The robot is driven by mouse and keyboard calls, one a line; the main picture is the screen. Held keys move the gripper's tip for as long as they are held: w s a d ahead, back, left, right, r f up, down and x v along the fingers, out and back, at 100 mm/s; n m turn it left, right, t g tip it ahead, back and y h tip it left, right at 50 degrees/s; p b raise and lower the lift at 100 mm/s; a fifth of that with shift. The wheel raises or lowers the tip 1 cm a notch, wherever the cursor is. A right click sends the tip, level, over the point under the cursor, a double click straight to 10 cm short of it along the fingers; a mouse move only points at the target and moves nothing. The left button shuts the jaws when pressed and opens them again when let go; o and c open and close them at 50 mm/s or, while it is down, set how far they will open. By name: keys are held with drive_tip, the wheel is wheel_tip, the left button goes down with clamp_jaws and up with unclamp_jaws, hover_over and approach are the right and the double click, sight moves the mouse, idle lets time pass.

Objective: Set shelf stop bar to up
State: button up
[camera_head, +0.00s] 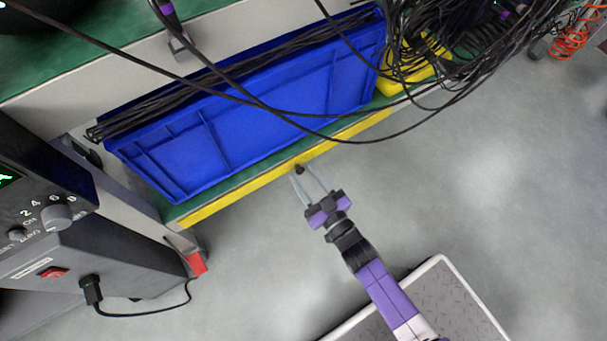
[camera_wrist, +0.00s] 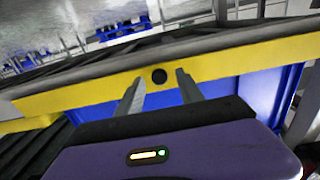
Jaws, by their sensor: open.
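The shelf stop bar (camera_head: 240,186) is a long yellow strip along the front edge of the low green shelf, in front of a blue bin. A small dark round knob (camera_head: 299,169) sits on it; the bar (camera_wrist: 235,62) and black knob (camera_wrist: 159,76) also show in the wrist view. My gripper (camera_head: 300,172) is open at the bar, one finger on each side of the knob. In the wrist view the fingertips of my gripper (camera_wrist: 159,79) show a gap on both sides of the knob. I cannot tell whether they touch the bar.
The blue bin (camera_head: 255,125) holds black cables, and loose cables hang across it. A yellow bin (camera_head: 412,70) with cables stands at the right. A grey instrument (camera_head: 100,270) with a dial is at the left. The grey floor (camera_head: 470,190) right of my arm is clear.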

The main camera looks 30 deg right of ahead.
drive_tip(key=shift+w, duration=0.6)
clamp_jaws()
drive_tip(key=shift+s+r+p, duration=0.1)
drive_tip(key=shift+r+p, duration=0.05)
drive_tip(key=shift+p, duration=0.25)
